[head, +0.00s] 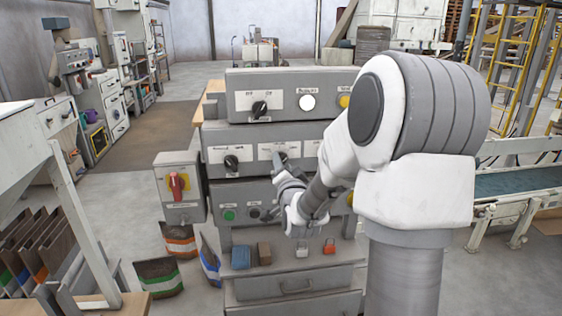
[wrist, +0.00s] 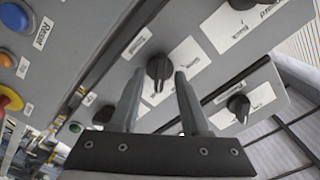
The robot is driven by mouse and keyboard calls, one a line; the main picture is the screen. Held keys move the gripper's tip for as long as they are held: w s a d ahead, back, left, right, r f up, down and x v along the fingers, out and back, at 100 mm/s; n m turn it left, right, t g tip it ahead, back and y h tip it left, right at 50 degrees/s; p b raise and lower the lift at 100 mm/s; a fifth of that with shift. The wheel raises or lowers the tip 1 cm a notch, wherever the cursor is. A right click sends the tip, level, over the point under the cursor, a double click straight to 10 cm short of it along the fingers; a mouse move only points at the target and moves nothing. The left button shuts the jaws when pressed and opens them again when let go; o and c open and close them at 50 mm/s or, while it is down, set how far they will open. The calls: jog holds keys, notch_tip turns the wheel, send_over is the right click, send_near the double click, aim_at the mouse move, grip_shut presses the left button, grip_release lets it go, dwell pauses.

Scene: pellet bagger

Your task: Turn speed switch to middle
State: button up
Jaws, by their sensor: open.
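The grey control panel has several black rotary switches with white label plates. In the head view, the middle row shows a left switch (head: 231,162) and a centre switch (head: 280,157); my arm covers the row's right part. The labels are too small to read, so I cannot tell which switch is speed.
The top row has another black switch (head: 260,109) and a white button (head: 307,102). The bottom row has a green button (head: 229,215) and a black knob (wrist: 103,115). A red-handled switch box (head: 178,187) stands at left.

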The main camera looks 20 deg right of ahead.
dwell(0.3)
grip_shut()
jog(key=shift+f+b, duration=0.1)
jog(key=shift+b, duration=0.45)
jog(key=shift+n+b, duration=4.9)
jog(key=shift+b, duration=1.55)
jog(key=shift+r, duration=0.2)
grip_release()
